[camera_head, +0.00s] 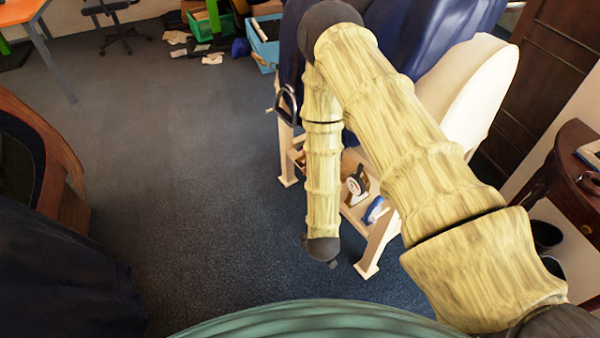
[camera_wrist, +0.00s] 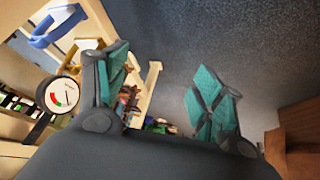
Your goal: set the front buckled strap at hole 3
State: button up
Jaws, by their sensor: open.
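The dark blue saddle or its cover (camera_head: 415,40) lies over a cream wooden stand (camera_head: 376,243) in the head view, partly hidden behind my arm. A metal stirrup (camera_head: 287,103) hangs at its left side. I cannot make out the front buckled strap, its buckle or its holes in either view. My gripper (camera_wrist: 160,80) shows two teal fingers spread apart with nothing between them in the wrist view. Beyond the fingers are the floor and part of a cream wooden frame. In the head view its fingers cannot be made out at the low end of my arm.
A round dial gauge (camera_wrist: 59,95) and a blue object (camera_wrist: 58,27) are near the left finger in the wrist view. A wooden side table (camera_head: 570,170) stands at the right of the head view. Bins and papers lie at the back. The carpet left of the stand is clear.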

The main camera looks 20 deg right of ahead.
jog(key=w+a+f+m+t+h+b, duration=0.1)
jog(key=w+f+t+h+b, duration=0.15)
jog(key=w+b, duration=0.6)
jog(key=w+f+m+t+h+b, duration=0.15)
jog(key=w+f+b, duration=0.3)
jog(key=w, duration=0.75)
jog(key=m+g+h+b, duration=0.4)
jog(key=m+h+b, duration=0.7)
jog(key=b, duration=1.7)
send_near(300, 162)
jog(key=shift+g, duration=0.3)
jog(key=shift+b+x, duration=2.3)
jog(key=shift+x, duration=2.65)
jog(key=shift+w+r, duration=0.1)
jog(key=shift+w, duration=0.05)
jog(key=shift+c, duration=0.4)
jog(key=c, duration=1.4)
jog(key=shift+r, duration=0.1)
